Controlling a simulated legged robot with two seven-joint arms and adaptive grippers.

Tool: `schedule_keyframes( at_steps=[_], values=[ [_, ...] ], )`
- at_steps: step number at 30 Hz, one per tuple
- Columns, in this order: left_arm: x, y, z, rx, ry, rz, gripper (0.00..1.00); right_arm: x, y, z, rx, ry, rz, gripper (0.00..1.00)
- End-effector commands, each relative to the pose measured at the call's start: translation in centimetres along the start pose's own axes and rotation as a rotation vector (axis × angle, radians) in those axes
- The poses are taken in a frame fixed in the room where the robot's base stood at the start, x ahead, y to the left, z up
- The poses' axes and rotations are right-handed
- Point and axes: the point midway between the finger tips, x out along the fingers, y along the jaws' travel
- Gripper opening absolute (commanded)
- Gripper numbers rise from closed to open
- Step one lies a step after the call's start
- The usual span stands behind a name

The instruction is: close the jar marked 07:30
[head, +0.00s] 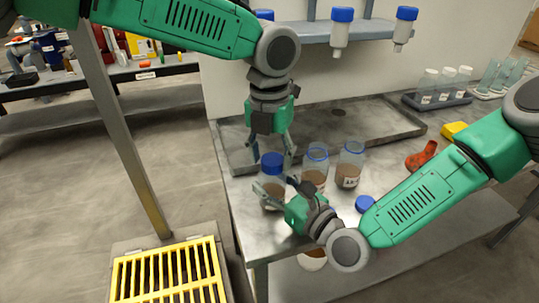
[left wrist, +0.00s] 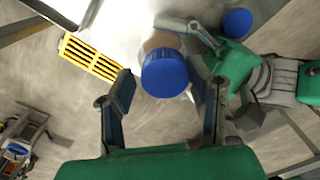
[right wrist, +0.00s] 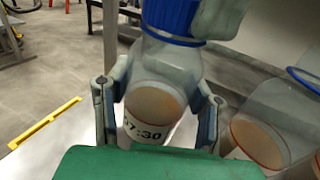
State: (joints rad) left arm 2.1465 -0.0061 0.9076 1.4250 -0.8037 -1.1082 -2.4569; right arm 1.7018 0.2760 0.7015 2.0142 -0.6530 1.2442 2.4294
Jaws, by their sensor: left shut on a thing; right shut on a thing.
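The jar marked 07:30 (right wrist: 150,100) stands upright at the table's near left corner, with brown contents. It also shows in the head view (head: 271,196). A blue lid (right wrist: 172,16) sits over its mouth; I cannot tell whether it is tight. My right gripper (head: 282,190) is shut around the jar's body from the side, fingers on both sides of the label. My left gripper (head: 271,152) points down from above and is shut on the blue lid, which shows between its fingers in the left wrist view (left wrist: 165,74).
Two open jars (head: 315,164) (head: 350,165) stand just right of it. A loose blue lid (head: 364,203) lies near the front edge. A shallow metal tray (head: 400,118) is behind. A shelf (head: 300,33) with bottles hangs above. A yellow grating (head: 165,272) is on the floor.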

Motion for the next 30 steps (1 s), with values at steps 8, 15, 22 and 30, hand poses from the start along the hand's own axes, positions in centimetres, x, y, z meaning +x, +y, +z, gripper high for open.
schedule_keyframes(
  at_steps=[8,15,22,30],
  values=[
    [0.1,0.6,0.1,0.253,0.010,0.013,0.38,-0.1,-0.5,-0.2,-0.001,0.003,-0.011,0.00],
    [0.1,0.4,0.1,0.252,0.007,0.009,0.73,-0.1,-0.3,-0.2,-0.001,0.003,-0.006,0.00],
    [-0.7,0.3,0.2,0.252,0.003,0.009,0.73,-0.1,-0.1,-0.2,0.000,0.004,-0.001,0.00],
    [-5.9,0.2,0.3,0.251,0.001,0.009,0.73,-0.1,0.1,-0.2,0.000,0.004,0.001,0.00]
  ],
)
